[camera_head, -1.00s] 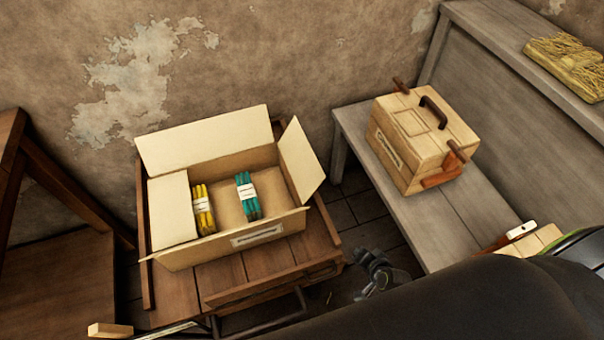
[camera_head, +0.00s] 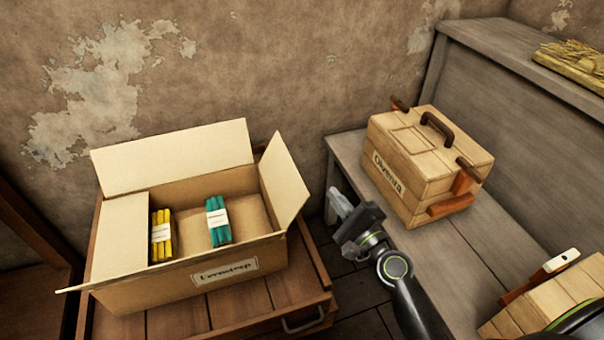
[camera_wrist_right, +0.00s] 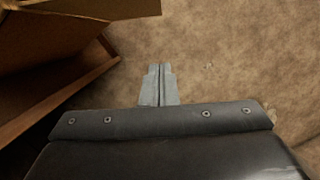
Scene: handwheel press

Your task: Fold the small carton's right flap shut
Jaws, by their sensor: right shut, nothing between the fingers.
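The small carton (camera_head: 180,293) stands open on a wooden cart, with a label on its front. Its right flap (camera_head: 284,180) stands up, leaning outward to the right. The back flap (camera_head: 173,158) is raised, the left flap (camera_head: 120,232) lies folded inward over the left side, and the front flap sticks out forward. A yellow bundle (camera_head: 161,236) and a teal bundle (camera_head: 218,221) lie inside. My right gripper (camera_head: 336,194) is shut and empty, right of the right flap and apart from it. In the right wrist view its fingertips (camera_wrist_right: 160,68) are together. My left gripper is not in view.
A wooden box (camera_head: 420,165) with a dark handle stands on the grey bench (camera_head: 470,240) to the right of my gripper. The cart (camera_head: 262,298) has raised edges. Straw (camera_head: 570,68) lies on the upper shelf. The wall is behind.

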